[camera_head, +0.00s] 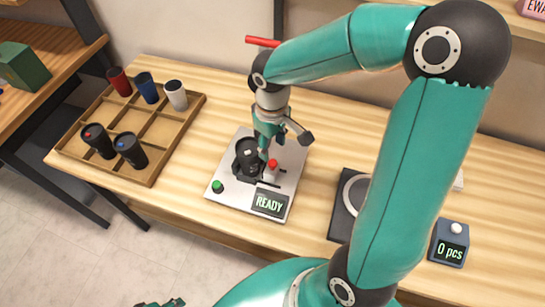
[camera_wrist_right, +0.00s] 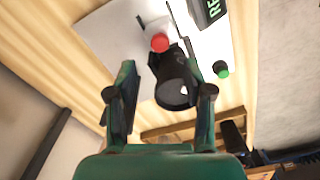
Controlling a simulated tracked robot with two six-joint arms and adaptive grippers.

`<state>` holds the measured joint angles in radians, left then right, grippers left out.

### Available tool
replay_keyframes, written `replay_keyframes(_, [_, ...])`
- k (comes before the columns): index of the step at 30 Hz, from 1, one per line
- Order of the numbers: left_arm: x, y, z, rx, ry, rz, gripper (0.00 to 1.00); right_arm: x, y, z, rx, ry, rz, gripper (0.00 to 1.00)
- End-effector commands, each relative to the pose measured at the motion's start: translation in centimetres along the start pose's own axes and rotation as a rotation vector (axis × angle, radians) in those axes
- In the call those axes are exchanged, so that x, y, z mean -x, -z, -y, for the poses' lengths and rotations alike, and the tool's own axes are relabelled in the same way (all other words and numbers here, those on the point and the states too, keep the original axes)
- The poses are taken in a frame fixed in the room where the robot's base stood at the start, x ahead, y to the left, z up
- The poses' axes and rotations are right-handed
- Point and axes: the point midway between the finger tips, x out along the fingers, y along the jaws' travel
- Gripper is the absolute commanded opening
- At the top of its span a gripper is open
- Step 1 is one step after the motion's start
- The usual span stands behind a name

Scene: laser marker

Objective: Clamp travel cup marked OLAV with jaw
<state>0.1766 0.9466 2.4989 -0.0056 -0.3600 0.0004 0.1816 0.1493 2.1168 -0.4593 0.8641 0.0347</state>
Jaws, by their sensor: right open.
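A black travel cup (camera_head: 246,160) stands on the light plate of the laser marker (camera_head: 232,181), at the dark jaw; no name is readable on it. A red knob (camera_head: 272,163) sits just right of the cup and also shows in the right wrist view (camera_wrist_right: 160,42). My right gripper (camera_head: 268,142) is open and empty above the plate, close to the knob and cup. In the right wrist view the cup (camera_wrist_right: 172,88) appears between its spread fingers; contact cannot be told. Part of what looks like my left gripper (camera_head: 160,303) shows at the bottom edge.
A wooden tray (camera_head: 153,178) at the left holds several cups. The marker's display (camera_head: 269,203) reads READY, beside a green button (camera_head: 217,186).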

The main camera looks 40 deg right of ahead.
Motion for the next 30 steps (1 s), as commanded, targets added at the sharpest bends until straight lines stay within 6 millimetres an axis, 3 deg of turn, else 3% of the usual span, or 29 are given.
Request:
replay_keyframes(3, [0.1,0.0,0.0,0.000,0.000,0.000,0.40,-2.6,-0.1,0.0,0.001,0.002,0.007,0.51])
replay_keyframes(9, [0.0,0.0,0.0,0.000,0.000,0.000,0.40,-5.5,-0.1,0.0,0.000,0.001,0.004,0.51])
replay_keyframes(15, [0.0,0.0,0.0,0.000,0.000,0.000,0.40,-6.7,0.0,0.0,0.000,0.001,0.001,0.51])
replay_keyframes(23, [0.0,0.0,0.0,0.000,0.000,0.000,0.40,-6.8,0.0,0.0,0.000,0.000,0.000,0.51])
replay_keyframes(30, [0.0,0.0,0.0,0.000,0.000,0.000,0.40,-6.8,0.0,0.0,0.001,0.000,0.000,0.15])
